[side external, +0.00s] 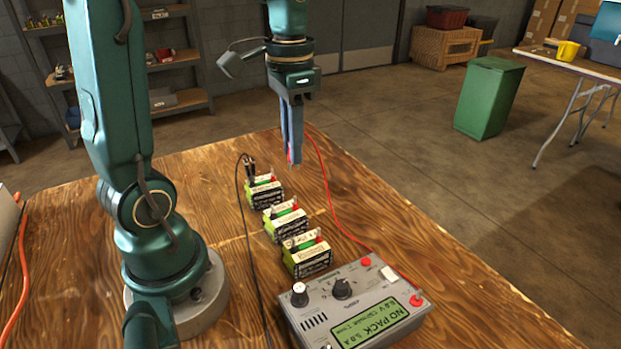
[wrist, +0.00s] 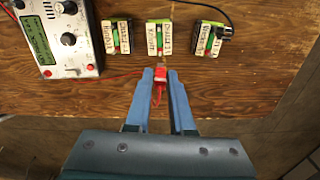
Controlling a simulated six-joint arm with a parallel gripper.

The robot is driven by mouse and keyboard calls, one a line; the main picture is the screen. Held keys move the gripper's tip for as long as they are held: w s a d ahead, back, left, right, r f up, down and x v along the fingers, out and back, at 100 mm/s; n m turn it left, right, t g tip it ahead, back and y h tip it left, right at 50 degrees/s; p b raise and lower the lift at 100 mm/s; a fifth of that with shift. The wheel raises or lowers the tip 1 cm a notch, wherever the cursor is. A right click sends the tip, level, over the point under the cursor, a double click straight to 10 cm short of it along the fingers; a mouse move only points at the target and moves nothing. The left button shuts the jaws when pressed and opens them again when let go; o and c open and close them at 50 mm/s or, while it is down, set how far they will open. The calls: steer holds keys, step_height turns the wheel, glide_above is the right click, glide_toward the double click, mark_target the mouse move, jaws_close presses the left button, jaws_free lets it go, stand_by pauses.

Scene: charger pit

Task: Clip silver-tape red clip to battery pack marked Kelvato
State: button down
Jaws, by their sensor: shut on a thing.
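My gripper (side external: 292,158) is shut on a red clip (wrist: 159,78) and holds it in the air above the table. In the side view the clip shows only as a sliver of red between the fingers. Three battery packs stand in a row. In the wrist view the middle pack (wrist: 152,38) has a small, blurred label that seems to read Kelvato; it lies just ahead of the clip. The left pack (wrist: 111,38) and right pack (wrist: 205,40) have other labels, hard to read. Each pack shows green and red parts on top.
A black clip with a black cable sits at the far pack (side external: 262,194). The grey charger (side external: 340,300) reads NO PACK. A red cable (side external: 327,195) curves from my gripper to the charger. The wooden table (side external: 430,270) is clear to the right.

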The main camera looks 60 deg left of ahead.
steer(key=shift+f, duration=0.15)
steer(key=shift+f, duration=3.35)
steer(key=shift+f, duration=0.2)
steer(key=c, duration=0.7)
jaws_free()
steer(key=shift+o, duration=0.3)
steer(key=shift+o, duration=0.7)
